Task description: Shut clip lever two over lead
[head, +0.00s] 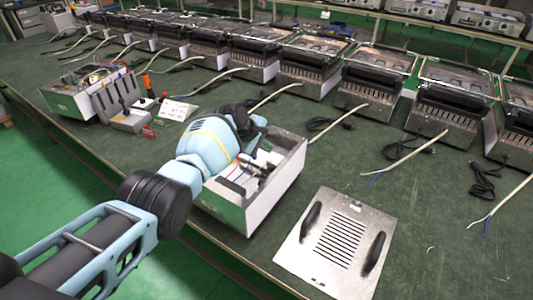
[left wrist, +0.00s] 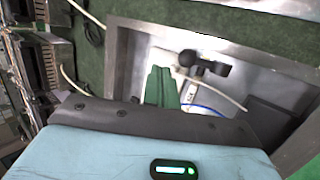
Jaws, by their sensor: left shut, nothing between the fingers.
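The open metal housing (head: 277,181) stands on the green bench, and its inside shows in the left wrist view (left wrist: 272,60). In that view, a small black clip part (left wrist: 205,66) sits inside, close to the right of my left gripper (left wrist: 161,76). A pale lead (left wrist: 226,93) and a blue lead (left wrist: 203,108) run beside it. I cannot tell which lever is number two or its position. My left gripper's green fingers are together and empty, reaching into the housing. In the head view my arm hides the fingertips and part of the housing. My right gripper is out of view.
A metal cover plate with two black handles (head: 337,246) lies right of the housing. A row of heaters (head: 375,78) with loose cords lines the back.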

